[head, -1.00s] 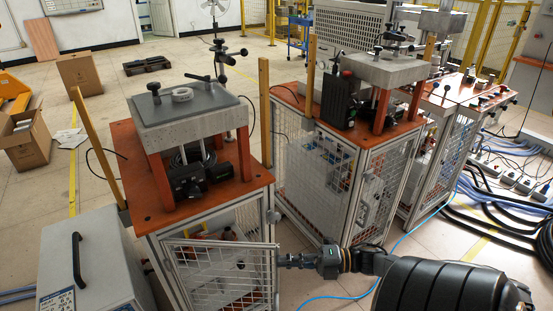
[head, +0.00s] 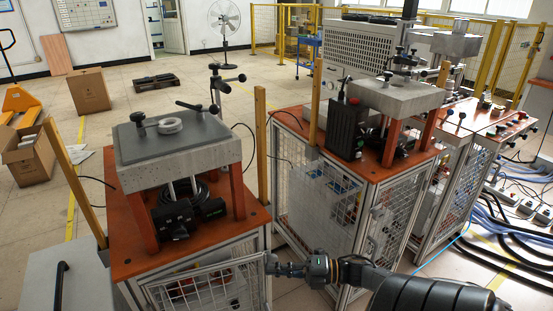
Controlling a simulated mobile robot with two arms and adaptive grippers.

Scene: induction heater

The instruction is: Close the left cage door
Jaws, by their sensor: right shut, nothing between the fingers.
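The left cage door (head: 207,287) is a silver-framed wire mesh panel on the front of the left machine, at the bottom of the head view. It stands close to the cabinet front, and a narrow wedge of a gap seems to show above its top edge; its lower part is cut off by the frame. My right gripper (head: 277,268) is at the upper right corner of the door. It is shut and empty, its fingertips at or against the door's frame; I cannot tell if they touch. My left gripper is not in view.
The left machine's orange table (head: 125,230) carries a grey press block (head: 180,135). A second caged machine (head: 330,190) stands to the right, close to my right arm. A grey box (head: 85,285) with a black handle is at lower left. Cables (head: 490,235) lie on the right floor.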

